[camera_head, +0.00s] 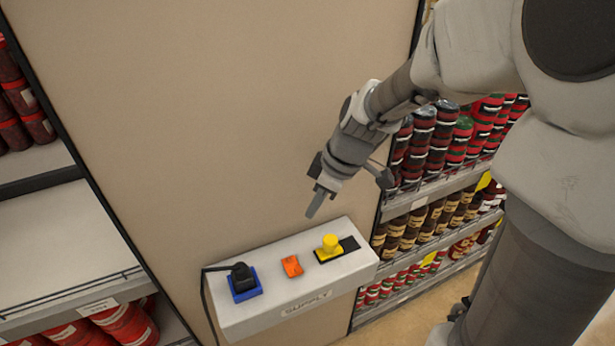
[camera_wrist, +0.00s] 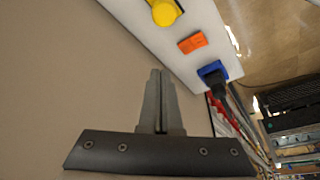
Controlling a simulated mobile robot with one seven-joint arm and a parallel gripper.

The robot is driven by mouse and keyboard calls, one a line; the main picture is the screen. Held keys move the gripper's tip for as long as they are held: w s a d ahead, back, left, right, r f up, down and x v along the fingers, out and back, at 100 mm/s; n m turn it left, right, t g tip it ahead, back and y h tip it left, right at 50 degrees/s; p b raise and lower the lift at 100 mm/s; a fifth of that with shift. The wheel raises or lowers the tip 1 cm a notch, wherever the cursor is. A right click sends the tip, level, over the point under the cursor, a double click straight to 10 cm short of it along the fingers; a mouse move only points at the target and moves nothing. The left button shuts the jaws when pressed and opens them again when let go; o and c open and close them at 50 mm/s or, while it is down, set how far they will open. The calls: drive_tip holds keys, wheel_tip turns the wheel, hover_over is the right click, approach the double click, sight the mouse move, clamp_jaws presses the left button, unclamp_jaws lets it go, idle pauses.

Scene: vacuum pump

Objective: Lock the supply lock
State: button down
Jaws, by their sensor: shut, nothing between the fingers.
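A white box labelled "SUPPLY" (camera_head: 345,272) is fixed low on the beige panel. On its top sit a yellow knob (camera_head: 330,243) on a yellow and black base, an orange rocker switch (camera_head: 292,266), and a black plug (camera_head: 241,277) in a blue socket. My gripper (camera_head: 313,207) is shut and empty, apart from the box and above it, near the orange switch and yellow knob. In the wrist view the shut fingers (camera_wrist: 160,80) point toward the box, with the yellow knob (camera_wrist: 165,11), orange switch (camera_wrist: 192,43) and blue socket (camera_wrist: 211,71) beyond.
The beige panel (camera_head: 230,110) stands right behind the box. Shelves with red jars (camera_head: 420,140) and bottles are on the right; more shelves (camera_head: 50,240) are on the left. A black cable (camera_head: 204,300) hangs from the plug at the box's left end.

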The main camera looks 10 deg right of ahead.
sight(330, 246)
drive_tip(key=b+x, duration=0.1)
drive_tip(key=x, duration=0.7)
drive_tip(key=shift+s+f, duration=0.15)
drive_tip(key=shift+s+d+r+p, duration=0.15)
drive_tip(key=shift+s+d+p, duration=0.1)
drive_tip(key=shift+d, duration=0.35)
drive_tip(key=shift+s+d+r+p, duration=0.15)
drive_tip(key=shift+s+d, duration=0.15)
drive_tip(key=shift+d, duration=0.3)
drive_tip(key=shift+s+d+f, duration=0.15)
drive_tip(key=shift+s+d, duration=0.2)
drive_tip(key=shift+d, duration=0.25)
drive_tip(key=d, duration=0.2)
drive_tip(key=w+d, duration=0.1)
drive_tip(key=d, duration=0.1)
drive_tip(key=shift+w+d+p, duration=0.15)
drive_tip(key=shift+d+p, duration=0.1)
drive_tip(key=shift+p, duration=0.05)
drive_tip(key=shift+a, duration=0.1)
